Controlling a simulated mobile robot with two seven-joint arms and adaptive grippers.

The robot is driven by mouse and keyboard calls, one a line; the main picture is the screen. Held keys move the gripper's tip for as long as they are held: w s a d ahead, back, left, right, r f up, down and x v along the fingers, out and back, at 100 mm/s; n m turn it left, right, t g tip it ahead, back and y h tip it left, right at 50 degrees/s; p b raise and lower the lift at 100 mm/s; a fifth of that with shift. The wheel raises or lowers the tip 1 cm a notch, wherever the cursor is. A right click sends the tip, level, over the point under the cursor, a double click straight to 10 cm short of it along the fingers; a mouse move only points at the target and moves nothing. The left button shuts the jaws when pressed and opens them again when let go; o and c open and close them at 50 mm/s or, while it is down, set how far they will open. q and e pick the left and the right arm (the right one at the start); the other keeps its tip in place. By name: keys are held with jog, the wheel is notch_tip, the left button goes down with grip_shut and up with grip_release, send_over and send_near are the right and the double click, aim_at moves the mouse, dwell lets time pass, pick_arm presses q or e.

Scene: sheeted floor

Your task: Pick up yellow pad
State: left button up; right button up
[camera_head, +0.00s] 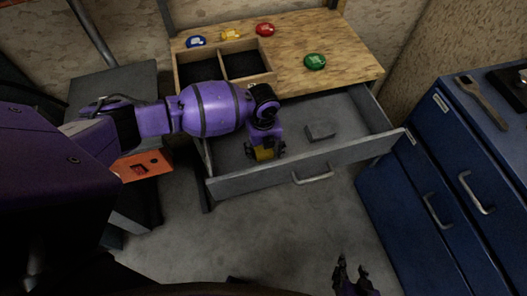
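A small yellow block-like thing (264,154), probably the yellow pad, shows at the fingers of my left gripper (265,152). This gripper points down into the open grey drawer (228,162), near its front left. Its fingers lie on both sides of the yellow thing and partly hide it; whether they grip it is unclear. My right gripper (350,275) is low at the bottom edge, over the floor, with its fingers apart and empty.
A wooden top (345,75) above the drawer carries a two-part wooden tray (224,45) and round blue, yellow (231,35), red and green (315,62) discs. A grey piece (320,131) lies in the drawer.

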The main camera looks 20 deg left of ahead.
pick_arm(q)
jog(key=c, duration=1)
notch_tip(320, 180, up, 10)
